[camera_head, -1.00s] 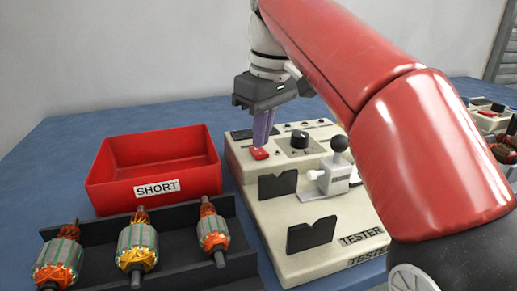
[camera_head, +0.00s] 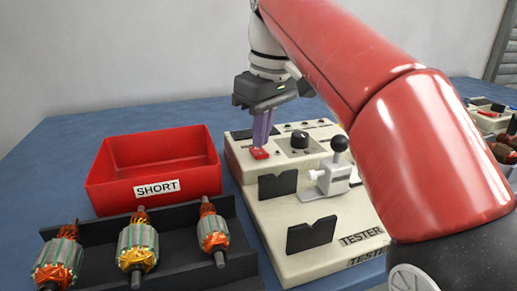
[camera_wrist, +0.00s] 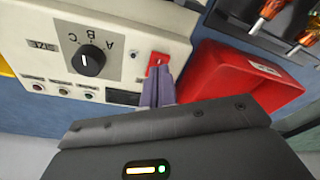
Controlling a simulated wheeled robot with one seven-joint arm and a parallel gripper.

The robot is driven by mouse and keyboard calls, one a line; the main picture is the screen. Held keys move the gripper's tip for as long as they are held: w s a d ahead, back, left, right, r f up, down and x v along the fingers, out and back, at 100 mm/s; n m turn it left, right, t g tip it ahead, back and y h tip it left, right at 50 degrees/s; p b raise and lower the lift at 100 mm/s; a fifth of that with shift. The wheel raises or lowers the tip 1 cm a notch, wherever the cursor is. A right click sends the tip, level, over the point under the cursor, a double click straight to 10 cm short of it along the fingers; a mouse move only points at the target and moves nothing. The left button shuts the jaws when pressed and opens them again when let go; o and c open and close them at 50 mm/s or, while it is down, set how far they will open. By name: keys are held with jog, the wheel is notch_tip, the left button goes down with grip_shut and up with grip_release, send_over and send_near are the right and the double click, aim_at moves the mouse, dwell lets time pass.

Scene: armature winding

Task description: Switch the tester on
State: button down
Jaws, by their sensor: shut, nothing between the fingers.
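The tester (camera_head: 285,217) is a cream box on the blue table, with a raised panel at its back. A red switch (camera_head: 260,154) sits at the left of that panel; it also shows in the wrist view (camera_wrist: 158,59). My gripper (camera_head: 262,145) is shut, with its purple fingers pointing down. The fingertips are at the red switch, touching it or just above it; I cannot tell which. In the wrist view the fingertips (camera_wrist: 160,70) meet the edge of the switch and hide part of it. Nothing is held.
A black knob (camera_head: 299,139) and a ball-topped lever (camera_head: 339,145) stand right of the switch. Black V-shaped supports (camera_head: 311,235) stand on the tester. A red bin marked SHORT (camera_head: 110,190) is at left, behind a black rack (camera_head: 185,270) with several armatures (camera_head: 137,247).

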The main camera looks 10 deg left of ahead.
aim_at(261, 153)
jog(key=shift+f+b, duration=0.6)
jog(key=shift+f, duration=0.3)
dwell(0.4)
jog(key=shift+r, duration=0.1)
notch_tip(261, 153, up, 3)
jog(key=p, duration=0.3)
jog(key=shift+r+p, duration=0.45)
jog(key=shift+r, duration=1.5)
